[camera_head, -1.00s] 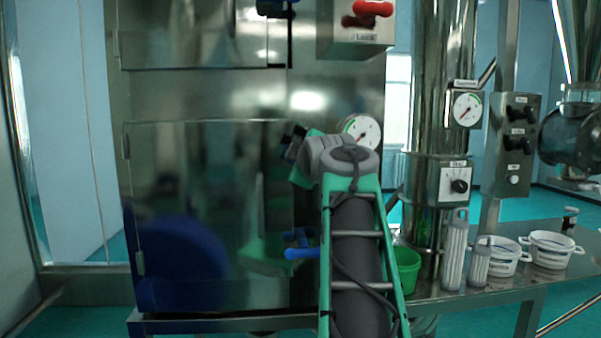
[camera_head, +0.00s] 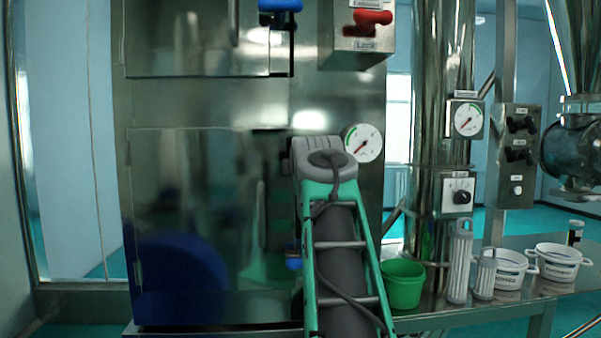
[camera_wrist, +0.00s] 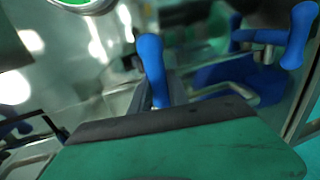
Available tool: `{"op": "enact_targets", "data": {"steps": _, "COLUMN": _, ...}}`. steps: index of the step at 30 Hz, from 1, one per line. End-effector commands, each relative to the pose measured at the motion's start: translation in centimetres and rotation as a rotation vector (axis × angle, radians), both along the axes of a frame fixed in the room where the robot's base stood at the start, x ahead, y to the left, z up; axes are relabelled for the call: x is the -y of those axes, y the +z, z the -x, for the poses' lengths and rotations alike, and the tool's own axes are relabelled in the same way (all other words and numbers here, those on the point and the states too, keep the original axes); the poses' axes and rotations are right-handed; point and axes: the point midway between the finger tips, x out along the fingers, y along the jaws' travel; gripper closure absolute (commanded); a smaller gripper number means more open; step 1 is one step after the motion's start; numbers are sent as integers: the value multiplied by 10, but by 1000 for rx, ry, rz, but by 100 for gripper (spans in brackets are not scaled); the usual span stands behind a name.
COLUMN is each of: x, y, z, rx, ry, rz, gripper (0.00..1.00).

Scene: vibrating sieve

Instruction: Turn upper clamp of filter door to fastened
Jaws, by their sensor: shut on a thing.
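The filter door (camera_head: 180,180) is the lower shiny metal panel in the head view and looks shut. In the wrist view my gripper (camera_wrist: 155,112) shows as a green block with a dark front edge. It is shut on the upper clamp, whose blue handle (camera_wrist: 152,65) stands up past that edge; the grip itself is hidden. A second blue clamp (camera_wrist: 290,40), apart from my gripper, is at the right. In the head view my arm hides my gripper and the upper clamp. The lower clamp (camera_head: 293,262) is partly covered by my arm.
A gauge (camera_head: 363,143) sits just right of my wrist. A red-handled switch box (camera_head: 357,45) and another blue clamp (camera_head: 280,6) are above. A green bucket (camera_head: 403,285), white filters (camera_head: 459,265) and white pots (camera_head: 558,262) stand at the right.

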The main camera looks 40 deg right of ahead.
Motion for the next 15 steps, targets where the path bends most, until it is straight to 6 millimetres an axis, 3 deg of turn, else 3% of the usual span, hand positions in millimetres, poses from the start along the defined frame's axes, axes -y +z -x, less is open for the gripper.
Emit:
{"op": "enact_targets", "data": {"steps": 7, "x": 0, "y": 0, "z": 0, "rx": -1, "ry": 0, "rz": 2, "gripper": 100}}
{"op": "enact_targets", "data": {"steps": 8, "x": 0, "y": 0, "z": 0, "rx": -1, "ry": 0, "rz": 1, "gripper": 77}}
{"op": "enact_targets", "data": {"steps": 15, "x": 0, "y": 0, "z": 0, "rx": 0, "ry": 0, "rz": 0, "gripper": 58}}
